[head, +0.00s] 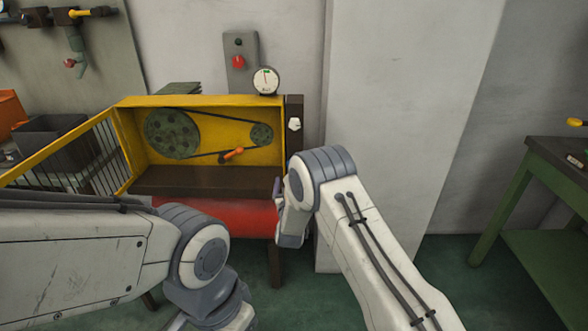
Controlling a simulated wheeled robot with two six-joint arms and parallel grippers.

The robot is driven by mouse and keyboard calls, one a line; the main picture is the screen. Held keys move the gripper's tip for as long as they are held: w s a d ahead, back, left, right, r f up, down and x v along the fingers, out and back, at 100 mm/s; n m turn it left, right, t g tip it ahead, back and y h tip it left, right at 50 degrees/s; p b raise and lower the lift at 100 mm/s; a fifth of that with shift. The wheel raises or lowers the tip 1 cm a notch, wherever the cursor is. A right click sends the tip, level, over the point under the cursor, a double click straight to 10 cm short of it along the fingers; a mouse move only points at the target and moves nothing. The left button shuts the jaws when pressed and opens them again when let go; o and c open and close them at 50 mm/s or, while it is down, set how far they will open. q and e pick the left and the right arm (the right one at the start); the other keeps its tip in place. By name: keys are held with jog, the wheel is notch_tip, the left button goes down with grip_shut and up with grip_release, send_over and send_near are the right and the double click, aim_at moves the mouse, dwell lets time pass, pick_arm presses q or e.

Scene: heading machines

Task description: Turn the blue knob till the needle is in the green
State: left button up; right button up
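A round white gauge (265,81) stands on top of the yellow machine housing (205,100) at its right end. It has a dark needle and a small green mark near the top of its face; it is too small to tell exactly where the needle points. I see no blue knob. A small white fitting (294,124) sits on the dark post right of the housing. My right arm reaches in front of the machine's right end, and its wrist hides part of it; the fingers cannot be made out. My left arm bends down at the lower left, its gripper out of view.
The housing's barred yellow door (62,155) stands open to the left. Inside are a large green pulley (172,134), a belt and an orange handle (232,154).

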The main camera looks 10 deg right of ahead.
jog(key=w, duration=0.3)
jog(key=w+d, duration=0.1)
jog(key=w, duration=0.3)
jog(key=w+d, duration=0.1)
jog(key=w, duration=0.2)
jog(key=shift+w+f, duration=0.15)
jog(key=shift+w, duration=0.05)
